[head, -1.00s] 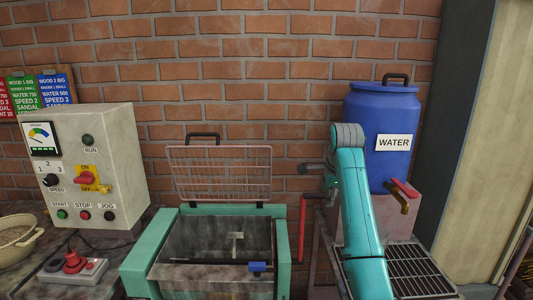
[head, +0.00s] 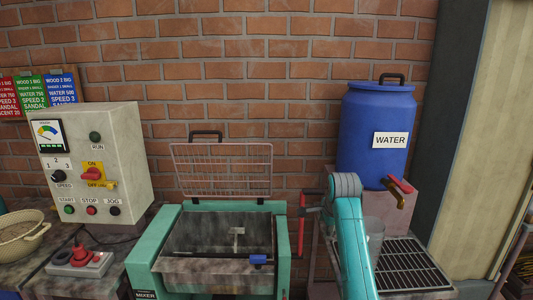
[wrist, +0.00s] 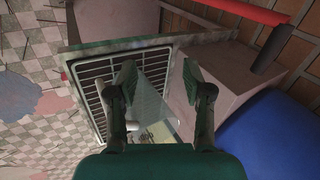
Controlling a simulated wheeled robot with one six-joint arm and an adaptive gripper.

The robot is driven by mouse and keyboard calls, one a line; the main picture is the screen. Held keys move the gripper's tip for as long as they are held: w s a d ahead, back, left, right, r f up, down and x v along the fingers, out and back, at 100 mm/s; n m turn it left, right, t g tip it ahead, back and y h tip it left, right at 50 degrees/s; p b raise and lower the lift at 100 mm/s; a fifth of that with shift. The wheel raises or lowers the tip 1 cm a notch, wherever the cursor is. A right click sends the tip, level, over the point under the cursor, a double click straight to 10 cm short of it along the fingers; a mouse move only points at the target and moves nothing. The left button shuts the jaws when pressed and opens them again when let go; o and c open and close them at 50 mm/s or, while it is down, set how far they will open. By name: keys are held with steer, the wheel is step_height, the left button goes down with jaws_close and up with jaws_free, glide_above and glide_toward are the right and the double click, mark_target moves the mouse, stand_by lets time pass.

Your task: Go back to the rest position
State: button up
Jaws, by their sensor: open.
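My gripper (wrist: 158,82) is open in the wrist view, its two dark green fingers spread apart. A clear glass (wrist: 150,88) shows between and beyond the fingers; I cannot tell whether either finger touches it. In the head view the glass (head: 375,238) stands at the grate's left side, partly hidden by my teal arm (head: 350,240). The gripper itself is out of sight there.
A blue water barrel (head: 375,125) with a red-handled tap (head: 398,186) stands behind the metal grate (head: 412,265). An open mixer (head: 145,258) with its wire lid (head: 222,170) raised is to the left. A control box (head: 125,150) stands further left.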

steer(key=s+f+n+t, duration=0.1)
steer(key=s+f, duration=0.3)
steer(key=f, duration=0.4)
steer(key=s+f+n+t, duration=0.1)
steer(key=s+f+n, duration=0.1)
steer(key=s+f, duration=0.45)
steer(key=s+f+n, duration=0.1)
steer(key=s+f, duration=0.2)
steer(key=f, duration=0.7)
steer(key=s+f+n+t, duration=0.15)
steer(key=s+f, duration=0.35)
steer(key=s, duration=0.5)
steer(key=s+f+n+t, duration=0.1)
steer(key=s+f+n, duration=0.25)
steer(key=s, duration=0.55)
steer(key=s+r+n+t, duration=0.2)
steer(key=s+r+n, duration=0.15)
steer(key=s, duration=1.95)
steer(key=s+r+n+t, duration=0.2)
steer(key=s+r+n, duration=0.2)
steer(key=s+r, duration=1)
step_height(320, 180, up, 2)
steer(key=shift+a+r, duration=0.2)
steer(key=shift+a, duration=0.05)
